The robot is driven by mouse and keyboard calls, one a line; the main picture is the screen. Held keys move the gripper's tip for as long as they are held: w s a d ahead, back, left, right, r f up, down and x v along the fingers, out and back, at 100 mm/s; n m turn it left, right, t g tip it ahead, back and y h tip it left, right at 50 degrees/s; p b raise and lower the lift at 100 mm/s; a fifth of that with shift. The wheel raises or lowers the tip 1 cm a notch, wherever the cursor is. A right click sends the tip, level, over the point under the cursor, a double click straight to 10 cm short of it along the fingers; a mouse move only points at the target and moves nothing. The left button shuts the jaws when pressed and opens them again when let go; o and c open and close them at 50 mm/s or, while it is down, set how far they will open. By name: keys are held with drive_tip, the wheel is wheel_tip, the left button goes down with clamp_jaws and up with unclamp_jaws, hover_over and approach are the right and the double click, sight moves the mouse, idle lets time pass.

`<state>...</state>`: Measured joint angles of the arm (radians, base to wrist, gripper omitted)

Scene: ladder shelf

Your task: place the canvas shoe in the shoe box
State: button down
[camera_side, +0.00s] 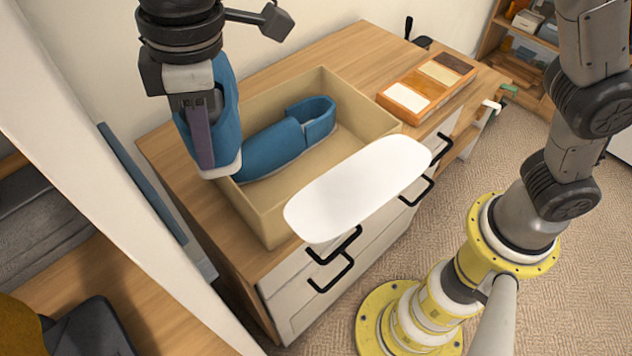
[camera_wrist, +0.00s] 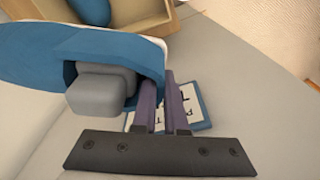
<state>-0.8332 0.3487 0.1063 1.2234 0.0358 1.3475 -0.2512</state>
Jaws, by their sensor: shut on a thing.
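My gripper (camera_side: 203,160) points down at the left in the side view and is shut on a blue canvas shoe (camera_side: 226,110) with a pale sole. The shoe hangs steeply tilted beside the near left wall of the shoe box (camera_side: 365,110). The box is open, tan, and stands on the dresser. A second blue shoe (camera_side: 270,148) lies inside it. In the wrist view the held shoe (camera_wrist: 50,55) fills the upper left, against my gripper's fingers (camera_wrist: 160,88). The box (camera_wrist: 155,18) and part of the inner shoe (camera_wrist: 94,12) show beyond it.
A wooden tray (camera_side: 398,97) with pale and brown sections lies right of the box on the dresser top (camera_side: 290,65). A white rounded panel (camera_side: 358,188) overlaps the box's front in the side view. A blue-edged lettered sign (camera_wrist: 197,108) shows below in the wrist view.

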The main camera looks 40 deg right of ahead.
sight(223, 123)
drive_tip(key=d+m, duration=0.1)
drive_tip(key=m, duration=0.1)
drive_tip(key=d+m, duration=0.1)
drive_tip(key=m, duration=0.1)
drive_tip(key=w+d+m, duration=0.1)
drive_tip(key=m, duration=0.2)
drive_tip(key=shift+d+t+h, duration=0.15)
drive_tip(key=shift+t+h, duration=0.15)
drive_tip(key=m, duration=0.1)
drive_tip(key=d+m, duration=0.1)
drive_tip(key=m, duration=0.1)
drive_tip(key=d+m, duration=0.1)
drive_tip(key=m, duration=0.1)
drive_tip(key=shift+w+d+r+t+h, duration=0.1)
drive_tip(key=shift+w+d+t+h, duration=0.15)
drive_tip(key=shift+t+h, duration=0.05)
wheel_tip(223, 123, down, 15)
drive_tip(key=shift+f, duration=0.2)
